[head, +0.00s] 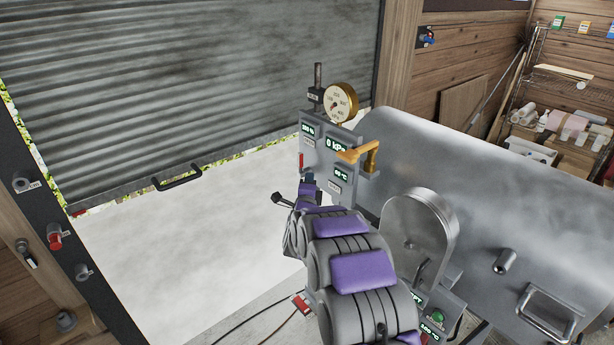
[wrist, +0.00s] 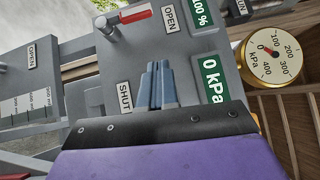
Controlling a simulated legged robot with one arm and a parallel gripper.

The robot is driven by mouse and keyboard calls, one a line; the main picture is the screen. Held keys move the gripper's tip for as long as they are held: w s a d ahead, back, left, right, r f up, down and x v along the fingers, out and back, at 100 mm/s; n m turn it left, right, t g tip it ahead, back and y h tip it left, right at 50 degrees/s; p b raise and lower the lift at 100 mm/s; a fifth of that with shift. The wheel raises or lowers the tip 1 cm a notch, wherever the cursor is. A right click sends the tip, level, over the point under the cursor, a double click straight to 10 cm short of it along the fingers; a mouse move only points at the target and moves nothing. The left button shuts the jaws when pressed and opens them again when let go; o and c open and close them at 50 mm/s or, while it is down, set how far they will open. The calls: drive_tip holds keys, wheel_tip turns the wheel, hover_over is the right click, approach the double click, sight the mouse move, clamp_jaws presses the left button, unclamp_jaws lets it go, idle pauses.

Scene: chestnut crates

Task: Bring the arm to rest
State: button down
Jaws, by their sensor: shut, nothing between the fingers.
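My arm, grey with purple pads, reaches up the middle of the head view towards a grey control panel (head: 334,160). My gripper (wrist: 158,85) shows in the wrist view with its blue-grey fingers together and nothing between them. It is in front of the panel face, between the OPEN (wrist: 169,18) and SHUT (wrist: 125,97) labels. I cannot tell whether the fingertips touch the panel. A red-handled valve lever (wrist: 125,20) is above the fingers, by the OPEN label. In the head view the gripper is small and partly hidden by the arm.
A brass gauge (head: 341,102) tops the panel and reads near 0 kPa in the wrist view. An orange handle (head: 358,155) juts out at its right. A large steel vessel (head: 480,190) with a round door (head: 415,235) stands right. A part-raised shutter (head: 190,80) is left.

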drive_tip(key=s+a+r+n+g+y, duration=0.1)
drive_tip(key=s+r+n+g+y, duration=0.15)
drive_tip(key=s+n+g, duration=0.6)
drive_tip(key=s+a+r+n+g+y, duration=0.1)
drive_tip(key=s+a+n+y, duration=0.15)
drive_tip(key=s, duration=1.05)
drive_tip(key=s+d+n+g, duration=0.3)
drive_tip(key=s, duration=1.1)
drive_tip(key=s+d+n+g+h, duration=0.1)
drive_tip(key=s+d+n+g, duration=0.2)
drive_tip(key=s, duration=1.2)
drive_tip(key=s+d+n+g+h, duration=0.1)
drive_tip(key=s+d+n+g, duration=0.2)
drive_tip(key=s, duration=1.1)
drive_tip(key=shift+s+d+f+n+g, duration=0.3)
drive_tip(key=shift+d+f+g, duration=0.15)
drive_tip(key=shift+d+g, duration=0.35)
